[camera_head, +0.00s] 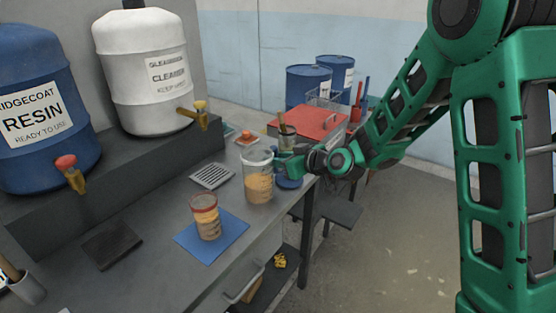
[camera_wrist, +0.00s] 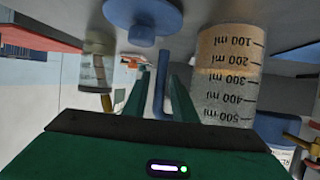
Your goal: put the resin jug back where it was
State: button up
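The resin jug (camera_head: 258,181) is a clear measuring jug with amber liquid in its lower part. It stands upright on the grey workbench. In the wrist view, which is upside down, the jug (camera_wrist: 226,75) is at the right with its ml marks. My gripper (camera_head: 294,166) is beside the jug at bench height; the arm hides part of that area. Gaps show on both sides of the bar.
A red-rimmed cup (camera_head: 206,218) of amber liquid stands on a blue mat (camera_head: 229,241). A blue resin drum (camera_head: 38,150) and white cleaner drum (camera_head: 140,85) sit on a ledge. A blue round object (camera_head: 289,183), a brush pot (camera_head: 287,139) and a grille (camera_head: 212,176) are nearby.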

jog(key=shift+r, duration=0.1)
jog(key=v, duration=1.2)
jog(key=s+d+f+m+g+h, duration=0.2)
jog(key=s+d+m+g+h, duration=0.1)
jog(key=s+d, duration=0.55)
jog(key=s+d+f+m+g+h, duration=0.25)
jog(key=s+d+h, duration=0.2)
jog(key=d, duration=0.75)
jog(key=s+d+r+m+g, duration=0.1)
jog(key=s+d+m, duration=0.2)
jog(key=s, duration=0.3)
jog(key=s+d+m+g, duration=0.2)
jog(key=s+d+m, duration=0.1)
jog(key=s, duration=0.4)
jog(key=s+d+r+m+g+h, duration=0.1)
jog(key=s+d+m, duration=0.2)
jog(key=s, duration=0.4)
jog(key=shift+d+r+g, duration=0.35)
jog(key=shift+d, duration=0.25)
